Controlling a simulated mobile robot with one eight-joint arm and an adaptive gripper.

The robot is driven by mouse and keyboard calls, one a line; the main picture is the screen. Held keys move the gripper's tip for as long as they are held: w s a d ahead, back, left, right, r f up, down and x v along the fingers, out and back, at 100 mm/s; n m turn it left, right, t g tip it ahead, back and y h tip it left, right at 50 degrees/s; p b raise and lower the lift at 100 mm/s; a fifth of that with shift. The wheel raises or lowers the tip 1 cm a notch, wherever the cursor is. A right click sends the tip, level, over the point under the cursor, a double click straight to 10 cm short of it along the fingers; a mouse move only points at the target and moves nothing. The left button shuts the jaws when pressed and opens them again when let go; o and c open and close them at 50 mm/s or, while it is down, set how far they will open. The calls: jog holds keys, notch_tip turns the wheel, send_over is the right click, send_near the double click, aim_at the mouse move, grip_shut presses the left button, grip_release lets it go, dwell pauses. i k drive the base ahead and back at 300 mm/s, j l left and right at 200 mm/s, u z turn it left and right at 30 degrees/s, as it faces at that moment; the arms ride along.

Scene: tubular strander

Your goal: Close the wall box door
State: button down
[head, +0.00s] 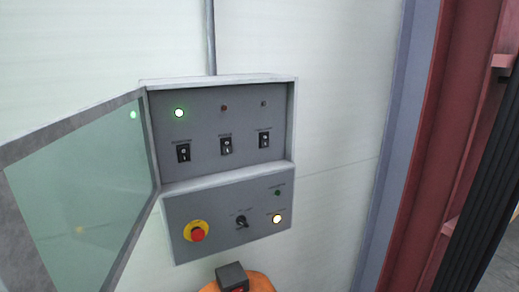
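The wall box (222,150) is a grey control box with a pale frame, mounted on the light wall. Its door (85,185) has a greenish see-through pane in a dark grey frame. The door is hinged on the box's left side and stands open, swung out to the left. Inside the upper part are several rocker switches, a lit green lamp (179,113) and unlit lamps. An orange and dark grey part, perhaps of my arm, shows at the bottom edge below the box. My gripper's fingers are not visible.
Below the switches, the lower panel holds a red emergency button (197,234) on a yellow ring, a rotary knob (242,222) and a lit whitish lamp (277,219). A conduit (211,38) rises above the box. A red steel column (425,150) stands to the right.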

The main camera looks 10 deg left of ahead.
aim_at(23, 268)
jog(key=k+j+u, duration=0.15)
jog(key=j, duration=0.2)
jog(key=k+j+u, duration=0.15)
jog(key=j, duration=0.25)
jog(key=k+j+u, duration=0.15)
jog(key=j, duration=0.25)
jog(key=k+j+u, duration=0.2)
jog(key=j, duration=0.2)
jog(key=i, duration=0.05)
